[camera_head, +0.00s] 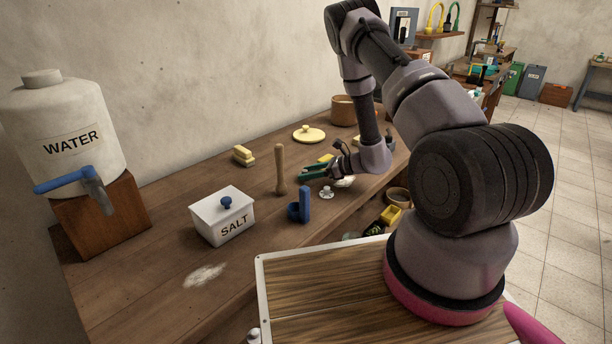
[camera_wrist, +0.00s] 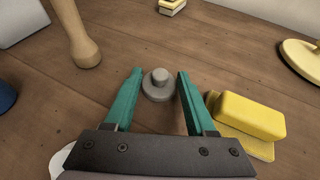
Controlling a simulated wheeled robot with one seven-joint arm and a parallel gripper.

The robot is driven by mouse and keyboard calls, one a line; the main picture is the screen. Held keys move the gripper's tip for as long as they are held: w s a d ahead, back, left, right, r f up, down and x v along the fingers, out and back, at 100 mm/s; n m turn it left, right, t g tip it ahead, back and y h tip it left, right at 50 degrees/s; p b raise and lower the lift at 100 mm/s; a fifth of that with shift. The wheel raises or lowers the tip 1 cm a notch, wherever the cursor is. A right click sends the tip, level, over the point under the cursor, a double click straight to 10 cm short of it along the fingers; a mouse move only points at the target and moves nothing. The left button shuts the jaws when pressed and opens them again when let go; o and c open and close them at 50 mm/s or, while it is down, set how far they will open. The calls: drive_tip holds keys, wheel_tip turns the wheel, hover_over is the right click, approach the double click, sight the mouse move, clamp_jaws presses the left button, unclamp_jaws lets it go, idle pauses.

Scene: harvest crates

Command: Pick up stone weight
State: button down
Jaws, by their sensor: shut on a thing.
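The stone weight (camera_wrist: 158,88) is a small grey disc with a round knob. In the wrist view it sits upright between the two teal fingertips of my gripper (camera_wrist: 160,85), which is shut on it. In the head view my gripper (camera_head: 313,173) is low over the wooden bench, right of the pestle, and the pale knobbed weight (camera_head: 326,193) shows just under the fingers. I cannot tell whether its base touches the bench.
A wooden pestle (camera_head: 281,170) stands close by, with a blue holder (camera_head: 301,206) and white salt box (camera_head: 222,217) nearer. A yellow block (camera_wrist: 250,115) lies right of the fingers in the wrist view. A water jug (camera_head: 65,125) stands at left.

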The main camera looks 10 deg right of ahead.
drive_tip(key=shift+r, duration=0.1)
drive_tip(key=w+d+r+m+t+h, duration=0.1)
drive_tip(key=d+r+m+t+h, duration=0.2)
drive_tip(key=r, duration=1)
drive_tip(key=d+r+m+t+h, duration=0.2)
drive_tip(key=d+r+m+h, duration=0.2)
drive_tip(key=r, duration=0.9)
drive_tip(key=shift+w+d+m+t, duration=0.4)
drive_tip(key=shift+d+m, duration=0.2)
drive_tip(key=shift+d, duration=0.3)
